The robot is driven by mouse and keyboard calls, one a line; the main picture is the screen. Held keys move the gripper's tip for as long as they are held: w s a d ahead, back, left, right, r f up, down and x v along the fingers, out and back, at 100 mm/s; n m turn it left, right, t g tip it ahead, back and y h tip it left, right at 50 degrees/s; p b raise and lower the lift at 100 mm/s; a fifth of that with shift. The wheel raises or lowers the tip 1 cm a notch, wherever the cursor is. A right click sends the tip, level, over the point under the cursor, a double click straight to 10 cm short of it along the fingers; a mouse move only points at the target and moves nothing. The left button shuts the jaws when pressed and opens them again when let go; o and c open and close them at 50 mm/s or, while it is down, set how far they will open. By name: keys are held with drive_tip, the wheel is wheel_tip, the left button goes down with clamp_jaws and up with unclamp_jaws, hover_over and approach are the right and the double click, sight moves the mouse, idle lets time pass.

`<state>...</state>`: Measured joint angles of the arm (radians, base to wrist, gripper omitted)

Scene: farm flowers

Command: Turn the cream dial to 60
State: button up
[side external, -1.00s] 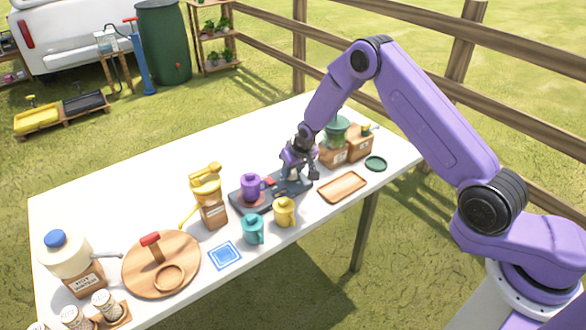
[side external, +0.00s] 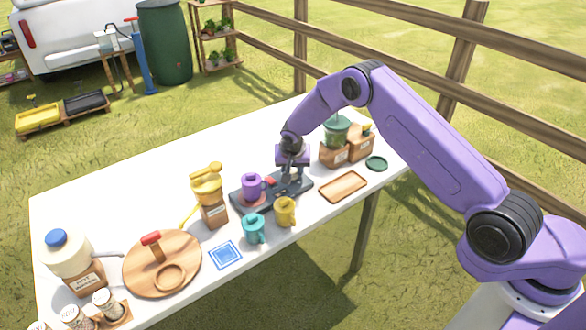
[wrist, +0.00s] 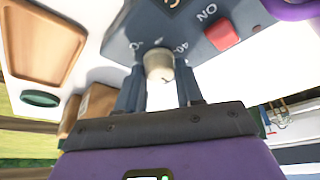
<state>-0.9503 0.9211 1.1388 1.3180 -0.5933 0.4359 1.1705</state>
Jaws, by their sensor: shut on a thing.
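The cream dial (wrist: 158,65) shows in the wrist view on the face of a dark grey-blue panel (wrist: 125,38). Markings around it include "40"; the others are partly hidden or too small to read. My gripper (wrist: 160,85) is shut on the dial, with a dark finger on each side of it. In the side view my gripper (side external: 291,178) points down over the right part of the dark base (side external: 305,186), and it hides the dial there.
A red switch (wrist: 222,34) marked "ON" sits beside the dial. A purple mug (side external: 251,187) stands on the base's left part. Teal (side external: 253,230) and yellow (side external: 286,212) mugs stand in front. A wooden tray (side external: 343,187) lies to the right, and green-topped grinders behind it.

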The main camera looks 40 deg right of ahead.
drive_tip(key=shift+m+g+h, duration=0.4)
drive_tip(key=shift+m+g, duration=0.1)
drive_tip(key=shift+m, duration=1.2)
drive_tip(key=o, duration=1)
drive_tip(key=v, duration=1.7)
drive_tip(key=shift+w+r, duration=0.15)
drive_tip(key=shift+a, duration=0.2)
